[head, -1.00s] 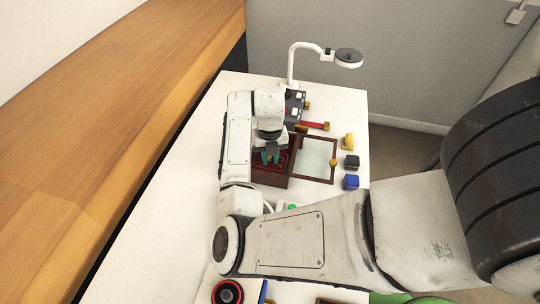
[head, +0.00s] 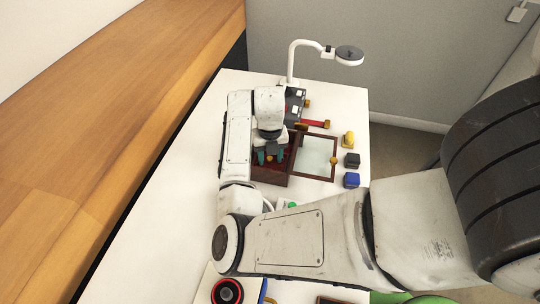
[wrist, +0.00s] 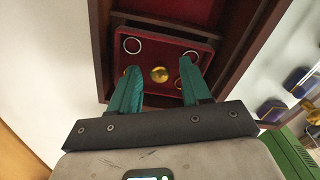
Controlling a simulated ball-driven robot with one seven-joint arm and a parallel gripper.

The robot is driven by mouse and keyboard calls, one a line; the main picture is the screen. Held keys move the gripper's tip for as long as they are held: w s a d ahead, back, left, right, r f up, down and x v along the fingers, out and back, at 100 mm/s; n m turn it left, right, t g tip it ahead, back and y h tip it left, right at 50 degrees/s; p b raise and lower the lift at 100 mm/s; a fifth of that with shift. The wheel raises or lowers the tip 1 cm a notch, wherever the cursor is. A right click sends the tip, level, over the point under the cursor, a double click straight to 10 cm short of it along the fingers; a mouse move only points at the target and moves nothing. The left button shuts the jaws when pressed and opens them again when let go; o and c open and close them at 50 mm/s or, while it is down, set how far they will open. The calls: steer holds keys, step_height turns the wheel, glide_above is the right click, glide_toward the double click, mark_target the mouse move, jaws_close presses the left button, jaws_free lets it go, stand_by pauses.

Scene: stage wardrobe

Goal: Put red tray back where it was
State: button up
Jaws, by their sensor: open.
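The red tray (wrist: 150,60) lies inside the dark wooden box (wrist: 230,80), at the near end in the wrist view. Rings stand in it, and a gold knob (wrist: 159,74) is at its middle. The box (head: 270,177) also shows in the head view, with its lid open to the right. My gripper (wrist: 160,67) is open, its two green fingers on either side of the knob and apart from it. In the head view my gripper (head: 269,156) is over the box and hides part of the tray. I cannot tell whether the tray sits flat.
The open lid (head: 316,157) has a pale panel. A yellow object (head: 347,139), a black block (head: 352,160) and a blue block (head: 351,180) stand to its right. A white lamp (head: 349,55) stands at the back. The table's left side (head: 165,185) is clear.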

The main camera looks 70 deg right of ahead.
mark_target(270, 158)
step_height(270, 158, up, 13)
steer(key=shift+b, duration=0.4)
stand_by(1.2)
